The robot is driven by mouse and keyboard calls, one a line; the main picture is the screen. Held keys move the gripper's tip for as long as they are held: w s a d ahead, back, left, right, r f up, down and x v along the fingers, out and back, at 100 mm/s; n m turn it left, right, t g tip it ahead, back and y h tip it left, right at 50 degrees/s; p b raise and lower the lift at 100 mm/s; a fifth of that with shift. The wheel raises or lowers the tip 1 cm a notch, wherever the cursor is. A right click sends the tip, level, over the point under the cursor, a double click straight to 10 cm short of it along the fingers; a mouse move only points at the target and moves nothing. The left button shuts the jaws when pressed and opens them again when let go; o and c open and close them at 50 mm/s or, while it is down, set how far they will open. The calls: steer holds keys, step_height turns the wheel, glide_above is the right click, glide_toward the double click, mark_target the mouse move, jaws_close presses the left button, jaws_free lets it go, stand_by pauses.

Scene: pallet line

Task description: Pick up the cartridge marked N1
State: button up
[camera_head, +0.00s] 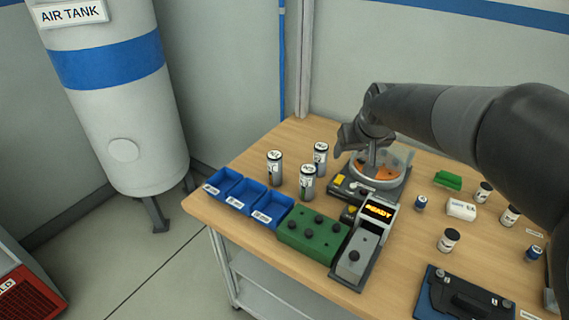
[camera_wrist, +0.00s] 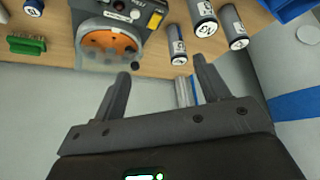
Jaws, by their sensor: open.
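Three upright grey cylinders with white, dark-marked tops stand near the far left of the table: the left one (camera_head: 275,168), the front one (camera_head: 307,182) and the far one (camera_head: 320,157). In the wrist view they show as a near cylinder (camera_wrist: 177,45), a middle one (camera_wrist: 203,18) and an outer one (camera_wrist: 233,27). Their marks are too small or turned for me to tell which is N1. My gripper (camera_wrist: 161,66) is open, with nothing between its fingers. In the head view my gripper (camera_head: 371,165) is in front of the round dish, right of the cylinders.
The round dish (camera_head: 408,160) with orange inside belongs to a grey device with a lit display (camera_head: 379,211). Blue bins (camera_head: 222,181) and a green block (camera_head: 313,234) line the front left edge.

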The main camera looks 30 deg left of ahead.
mark_target(275, 166)
steer(key=a+f+n+y, duration=0.1)
steer(key=a+f, duration=0.2)
steer(key=a, duration=0.4)
steer(key=a+f+n+g, duration=0.1)
steer(key=a+f, duration=0.2)
steer(key=a, duration=0.4)
steer(key=a+f+n+y, duration=0.1)
steer(key=a+f, duration=0.3)
steer(key=a, duration=0.2)
steer(key=x, duration=0.6)
steer(key=s+x, duration=0.1)
steer(key=x, duration=0.3)
steer(key=shift+a, duration=0.25)
steer(key=shift+s, duration=0.1)
steer(key=shift+c, duration=0.6)
steer(key=c, duration=1.1)
